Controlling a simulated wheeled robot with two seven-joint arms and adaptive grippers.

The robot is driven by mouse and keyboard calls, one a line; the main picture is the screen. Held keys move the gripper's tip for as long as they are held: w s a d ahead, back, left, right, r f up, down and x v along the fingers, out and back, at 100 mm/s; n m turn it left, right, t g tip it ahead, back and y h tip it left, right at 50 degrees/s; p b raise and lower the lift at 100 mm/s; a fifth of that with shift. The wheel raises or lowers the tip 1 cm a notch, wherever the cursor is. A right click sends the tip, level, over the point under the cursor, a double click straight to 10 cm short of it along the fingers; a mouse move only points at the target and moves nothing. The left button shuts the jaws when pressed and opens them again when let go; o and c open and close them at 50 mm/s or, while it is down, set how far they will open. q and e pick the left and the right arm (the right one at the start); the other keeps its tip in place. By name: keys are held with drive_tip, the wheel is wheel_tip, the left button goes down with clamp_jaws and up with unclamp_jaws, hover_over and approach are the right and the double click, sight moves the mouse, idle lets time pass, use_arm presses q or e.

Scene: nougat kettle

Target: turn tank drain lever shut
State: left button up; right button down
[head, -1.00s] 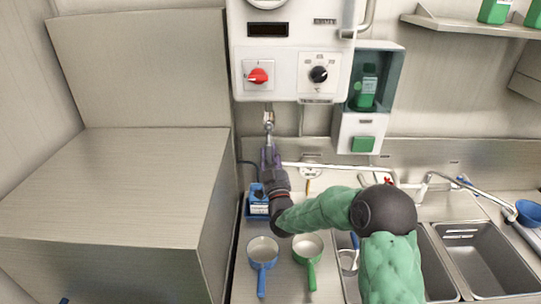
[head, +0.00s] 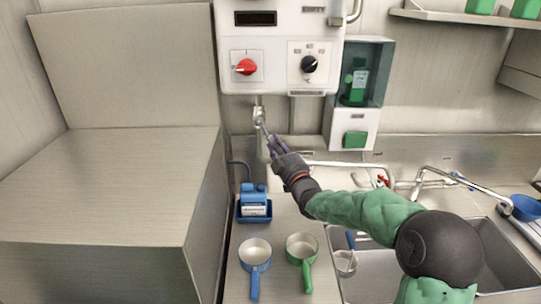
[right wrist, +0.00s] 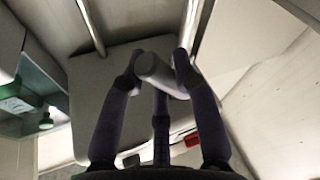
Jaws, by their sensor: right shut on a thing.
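The tank drain valve (head: 259,112) is a small metal fitting under the white wall tank (head: 281,75). My right gripper (head: 267,135) reaches up to it from the lower right, with its dark fingers at the lever. In the right wrist view the fingers (right wrist: 160,70) are closed around a grey rounded bar, the drain lever (right wrist: 158,72). The fingers hide most of the lever in the head view, so its exact angle is hard to tell. My left gripper is not in view.
The tank has a red knob (head: 244,67) and a black knob (head: 309,64). A green soap dispenser (head: 355,140) hangs to the right. A large metal block (head: 110,190) stands left.

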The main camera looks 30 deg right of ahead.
drive_tip(key=r+n, duration=0.1)
drive_tip(key=s+d+n+g+y, duration=0.1)
drive_tip(key=n, duration=0.1)
drive_tip(key=shift+d+r, duration=0.3)
drive_tip(key=shift+r, duration=0.1)
wheel_tip(320, 180, up, 6)
drive_tip(key=d+n+g+p, duration=0.1)
drive_tip(key=n+g+p, duration=0.2)
drive_tip(key=n+p, duration=0.3)
drive_tip(key=shift+s+d+r+n+g, duration=0.15)
drive_tip(key=shift+s+d+n+g, duration=0.25)
drive_tip(key=shift+n, duration=0.5)
drive_tip(key=shift+a, duration=0.15)
drive_tip(key=c, duration=0.9)
unclamp_jaws()
